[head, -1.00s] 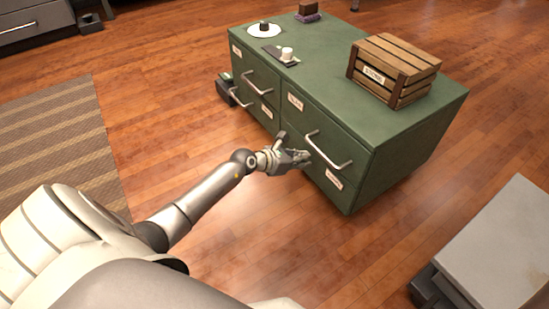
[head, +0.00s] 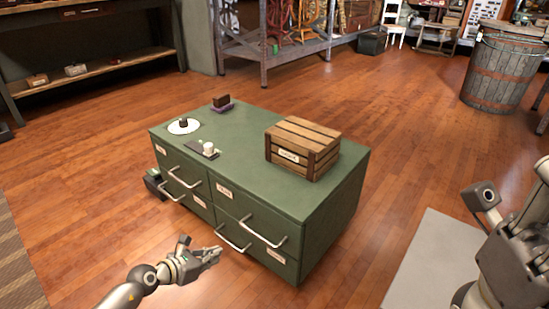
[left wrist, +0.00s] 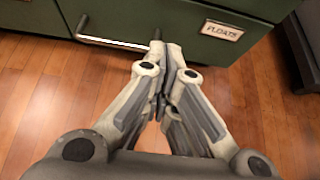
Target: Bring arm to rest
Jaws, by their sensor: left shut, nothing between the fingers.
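My left arm comes in at the bottom left of the head view. Its gripper (head: 208,257) is shut and empty, in front of the green drawer cabinet (head: 335,215), just below and left of a lower right drawer handle (head: 232,238). In the left wrist view the fingers (left wrist: 162,102) are together with nothing between them. A drawer handle (left wrist: 112,42) and a "FLOATS" label (left wrist: 222,30) show beyond them. My right gripper (head: 505,235) is at the right edge of the head view, partly cut off; its jaw state is unclear.
A wooden crate (head: 290,137), a white plate (head: 184,126) and a cup (head: 208,148) on a dark tray stand on the cabinet. A pale grey surface (head: 425,262) lies at the lower right. A barrel (head: 503,75) stands far right.

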